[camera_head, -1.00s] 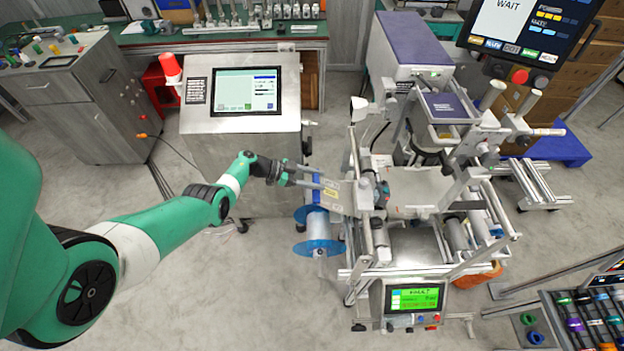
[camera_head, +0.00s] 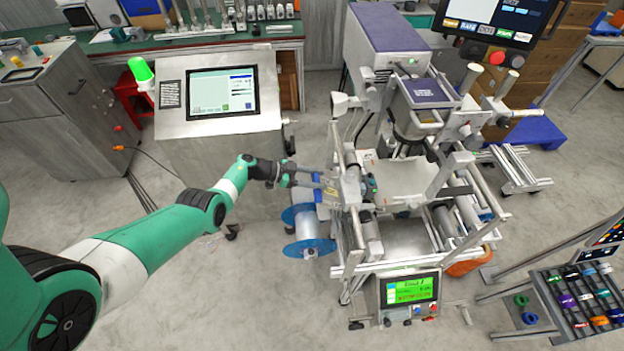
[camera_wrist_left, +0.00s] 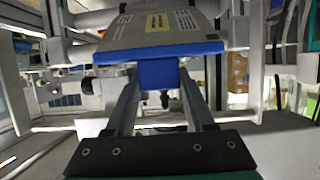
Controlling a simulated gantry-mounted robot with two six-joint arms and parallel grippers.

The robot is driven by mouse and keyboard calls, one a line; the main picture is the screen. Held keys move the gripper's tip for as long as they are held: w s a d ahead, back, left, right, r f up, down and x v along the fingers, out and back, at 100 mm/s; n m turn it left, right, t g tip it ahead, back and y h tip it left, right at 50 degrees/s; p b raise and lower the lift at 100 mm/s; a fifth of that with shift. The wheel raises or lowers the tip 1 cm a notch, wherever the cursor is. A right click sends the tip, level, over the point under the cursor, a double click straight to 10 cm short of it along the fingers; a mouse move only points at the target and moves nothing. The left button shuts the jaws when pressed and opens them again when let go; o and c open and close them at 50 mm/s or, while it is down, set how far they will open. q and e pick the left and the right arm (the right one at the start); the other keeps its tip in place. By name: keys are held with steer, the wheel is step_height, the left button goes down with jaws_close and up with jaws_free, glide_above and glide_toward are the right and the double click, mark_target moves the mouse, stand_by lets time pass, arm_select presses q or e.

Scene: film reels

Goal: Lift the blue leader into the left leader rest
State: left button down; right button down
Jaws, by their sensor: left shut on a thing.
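The blue leader shows in the left wrist view as a grey plate with yellow and white labels, a blue front edge (camera_wrist_left: 160,51) and a blue tab below it. My left gripper (camera_wrist_left: 160,85) is shut on the blue tab, with one finger on each side. In the head view my left gripper (camera_head: 318,178) reaches the left side of the machine, just above a blue-flanged reel (camera_head: 308,233). The leader is small there and partly hidden by the fingers. I cannot make out the left leader rest for certain. My right gripper is not in view.
The metal machine frame (camera_head: 400,240) with rollers and rails stands close to the right of my gripper. A grey console (camera_head: 220,130) with a screen and green beacon (camera_head: 141,70) stands behind my arm. A rack of coloured rolls (camera_head: 590,300) is at the lower right. The floor in front is clear.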

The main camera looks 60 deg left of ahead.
arm_select(q)
steer(key=shift+b+x, duration=0.65)
steer(key=shift+x, duration=0.65)
steer(key=shift+r, duration=0.1)
